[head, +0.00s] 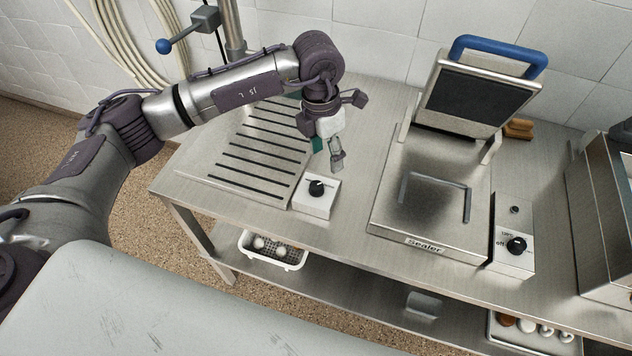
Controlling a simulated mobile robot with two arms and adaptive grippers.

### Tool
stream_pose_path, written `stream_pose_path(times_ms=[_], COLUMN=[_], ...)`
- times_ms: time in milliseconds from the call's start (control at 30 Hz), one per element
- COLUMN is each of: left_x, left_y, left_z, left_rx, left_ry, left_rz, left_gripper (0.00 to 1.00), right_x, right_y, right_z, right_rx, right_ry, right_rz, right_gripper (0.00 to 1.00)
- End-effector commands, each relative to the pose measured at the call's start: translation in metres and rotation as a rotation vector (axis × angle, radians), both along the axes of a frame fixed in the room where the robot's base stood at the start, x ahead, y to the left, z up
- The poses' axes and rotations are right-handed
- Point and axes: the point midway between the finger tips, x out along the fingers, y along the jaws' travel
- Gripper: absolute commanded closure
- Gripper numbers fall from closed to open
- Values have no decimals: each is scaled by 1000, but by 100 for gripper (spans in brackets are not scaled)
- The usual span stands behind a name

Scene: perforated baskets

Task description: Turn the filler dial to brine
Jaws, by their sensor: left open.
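A white control box (327,204) with a black round dial (316,188) stands at the front edge of the steel table, beside a slotted drain plate. Small marks surround this dial but are too small to read. I cannot tell from lettering that it is the filler's. My left gripper (336,157) is open and hangs just above and behind this dial, apart from it. Its fingers point down toward the table. A second black dial (516,244) sits on the box right of the unit labelled "Sealer" (425,244). My right gripper is out of view.
The sealer's raised lid with a blue handle (497,47) stands right of the gripper. A slotted plate (262,150) lies to the left. A white perforated basket (274,250) is on the lower shelf. Bare tabletop lies between the dial box and sealer.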

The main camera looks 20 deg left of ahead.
Motion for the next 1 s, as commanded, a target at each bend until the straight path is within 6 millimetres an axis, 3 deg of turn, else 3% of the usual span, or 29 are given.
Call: stream_pose_path(times_ms=[100,267,700,1000], left_x=[7,7,6,7], left_y=[22,25,24,24], left_z=[4,-12,-101,-130], left_rx=[93,106,101,99], left_ry=[-13,-9,-9,-12], left_rz=[22,24,22,22], left_gripper=[40,40,40,40], right_x=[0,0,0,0], right_y=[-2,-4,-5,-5], right_z=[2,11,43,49], right_rx=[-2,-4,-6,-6], right_ry=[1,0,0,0], right_rz=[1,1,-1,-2], right_gripper=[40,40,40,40])
